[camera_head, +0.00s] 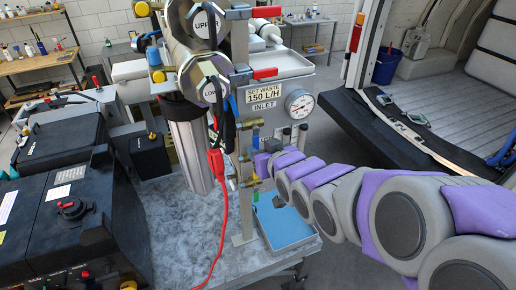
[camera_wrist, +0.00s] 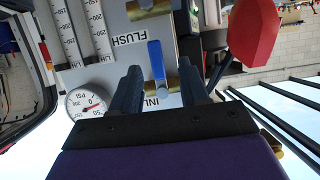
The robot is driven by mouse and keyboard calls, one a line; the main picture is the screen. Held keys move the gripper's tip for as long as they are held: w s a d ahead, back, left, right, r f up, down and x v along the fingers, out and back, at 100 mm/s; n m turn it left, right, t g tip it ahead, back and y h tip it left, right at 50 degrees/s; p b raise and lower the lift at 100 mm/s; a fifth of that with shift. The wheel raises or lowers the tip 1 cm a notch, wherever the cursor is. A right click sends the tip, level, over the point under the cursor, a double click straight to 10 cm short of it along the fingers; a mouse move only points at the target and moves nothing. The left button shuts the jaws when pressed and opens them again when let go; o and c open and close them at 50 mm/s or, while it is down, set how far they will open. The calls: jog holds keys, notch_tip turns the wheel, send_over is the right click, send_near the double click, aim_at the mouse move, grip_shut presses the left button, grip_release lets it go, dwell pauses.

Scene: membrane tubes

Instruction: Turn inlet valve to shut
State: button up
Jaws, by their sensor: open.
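The inlet valve has a blue lever (camera_wrist: 157,60) on a brass body (camera_wrist: 160,88), beside a partly covered label beginning "INL" in the wrist view. My gripper (camera_wrist: 160,68) is open. Its two dark fingers stand on either side of the blue lever, with visible gaps on both sides. The gripper's fingers are hard to make out there.
A pressure gauge (camera_wrist: 88,103) is left of the fingers, and a red handle (camera_wrist: 252,32) is close on the right. A brass fitting (camera_wrist: 148,8) is beside the FLUSH label. A red cable (camera_head: 222,225) hangs by the panel. A blue tray (camera_head: 284,224) is below my arm.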

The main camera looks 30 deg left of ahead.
jog(key=b+v, duration=0.1)
jog(key=v, duration=0.9)
jog(key=shift+d+b, duration=0.15)
jog(key=shift+b, duration=0.15)
